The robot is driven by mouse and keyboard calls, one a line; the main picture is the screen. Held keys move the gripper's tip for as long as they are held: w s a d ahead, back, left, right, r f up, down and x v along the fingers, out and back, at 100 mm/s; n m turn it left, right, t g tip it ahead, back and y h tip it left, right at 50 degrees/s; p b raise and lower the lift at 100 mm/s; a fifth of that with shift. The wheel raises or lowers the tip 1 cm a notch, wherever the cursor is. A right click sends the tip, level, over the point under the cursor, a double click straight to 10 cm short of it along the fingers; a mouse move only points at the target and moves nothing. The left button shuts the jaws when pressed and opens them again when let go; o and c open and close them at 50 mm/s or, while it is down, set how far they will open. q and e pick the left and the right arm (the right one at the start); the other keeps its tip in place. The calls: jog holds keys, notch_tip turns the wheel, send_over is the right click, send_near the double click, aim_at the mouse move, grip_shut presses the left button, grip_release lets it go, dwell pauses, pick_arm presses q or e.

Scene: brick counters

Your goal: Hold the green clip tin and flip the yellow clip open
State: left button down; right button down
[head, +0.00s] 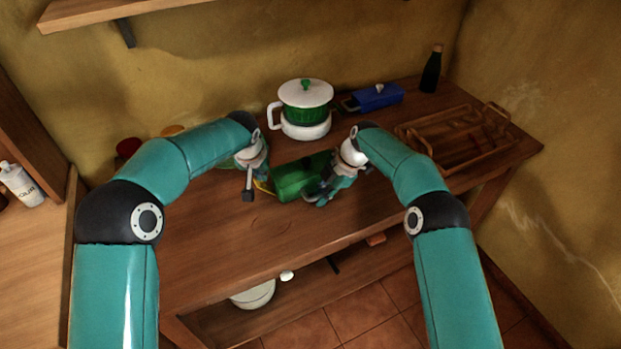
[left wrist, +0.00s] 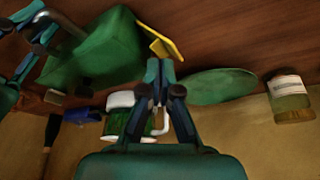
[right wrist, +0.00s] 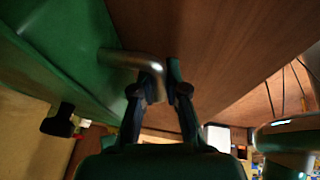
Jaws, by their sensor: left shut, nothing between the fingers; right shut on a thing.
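The green clip tin (head: 298,178) lies on the wooden counter between my two grippers. Its yellow clip (head: 263,186) sticks out at the tin's left end. In the left wrist view the clip (left wrist: 160,37) stands out at an angle from the edge of the tin (left wrist: 98,50). My left gripper (head: 248,194) is shut and empty; its fingertips (left wrist: 160,68) are close below the clip, and contact cannot be told. My right gripper (head: 323,196) is shut on the tin's metal handle (right wrist: 128,59), seen in the right wrist view, at the tin's right end.
A white and green lidded pot (head: 305,112), a blue box (head: 378,96) and a dark bottle (head: 431,72) stand behind. A wooden tray (head: 410,131) lies at the right. A green plate (left wrist: 215,86) shows in the left wrist view. The counter's front is clear.

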jog(key=c, duration=1.1)
grip_release()
pick_arm(q)
notch_tip(320, 180, up, 7)
jog(key=shift+d, duration=0.25)
jog(key=shift+w, duration=0.1)
pick_arm(e)
jog(key=shift+r, duration=0.1)
jog(key=v, duration=1.1)
jog(key=shift+s+d+r, duration=0.1)
jog(key=shift+d+r, duration=0.15)
jog(key=shift+d, duration=0.05)
